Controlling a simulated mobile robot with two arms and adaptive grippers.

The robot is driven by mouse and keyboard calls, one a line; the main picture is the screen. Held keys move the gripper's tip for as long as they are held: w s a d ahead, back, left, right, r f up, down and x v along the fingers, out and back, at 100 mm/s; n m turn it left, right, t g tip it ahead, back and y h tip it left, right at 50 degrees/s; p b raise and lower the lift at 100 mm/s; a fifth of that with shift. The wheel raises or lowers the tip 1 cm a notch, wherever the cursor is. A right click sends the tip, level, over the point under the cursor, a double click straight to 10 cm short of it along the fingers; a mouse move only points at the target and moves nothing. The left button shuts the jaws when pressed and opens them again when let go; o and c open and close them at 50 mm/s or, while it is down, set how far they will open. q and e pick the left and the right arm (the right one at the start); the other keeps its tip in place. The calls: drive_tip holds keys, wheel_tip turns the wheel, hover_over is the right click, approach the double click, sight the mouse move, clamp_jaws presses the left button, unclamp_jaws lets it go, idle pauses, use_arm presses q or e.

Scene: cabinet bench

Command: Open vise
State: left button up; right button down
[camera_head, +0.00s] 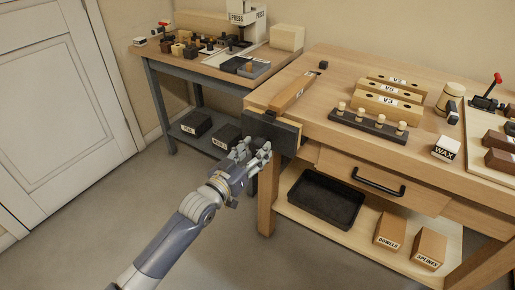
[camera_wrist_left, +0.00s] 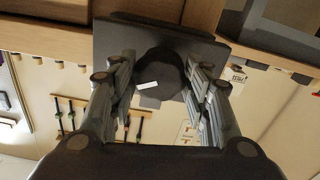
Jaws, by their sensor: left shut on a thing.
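The vise (camera_head: 272,134) is a dark plate mounted on the left end of the wooden bench. Its wooden jaw bar (camera_head: 293,92) lies on the bench top behind the plate. My left gripper (camera_head: 256,150) is at the front of the plate, at the vise's handle. In the left wrist view the dark round knob (camera_wrist_left: 160,75) with a white mark sits between the fingers of my left gripper (camera_wrist_left: 162,90), in front of the dark plate (camera_wrist_left: 115,45). The fingers are shut on the knob. My right gripper is not in view.
The bench top (camera_head: 340,80) carries labelled wooden blocks (camera_head: 388,97), a dark rack with pegs (camera_head: 368,125) and a WAX box (camera_head: 445,148). A drawer with a black handle (camera_head: 378,182) and a black tray (camera_head: 325,198) are below. A second table (camera_head: 200,68) stands behind left.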

use_arm(q)
drive_tip(key=shift+f, duration=0.1)
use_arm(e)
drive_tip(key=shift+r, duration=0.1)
use_arm(q)
drive_tip(key=shift+n, duration=0.3)
drive_tip(key=shift+n+p, duration=0.3)
drive_tip(key=shift+n, duration=0.5)
drive_tip(key=shift+n+p, duration=0.35)
drive_tip(key=shift+n, duration=0.15)
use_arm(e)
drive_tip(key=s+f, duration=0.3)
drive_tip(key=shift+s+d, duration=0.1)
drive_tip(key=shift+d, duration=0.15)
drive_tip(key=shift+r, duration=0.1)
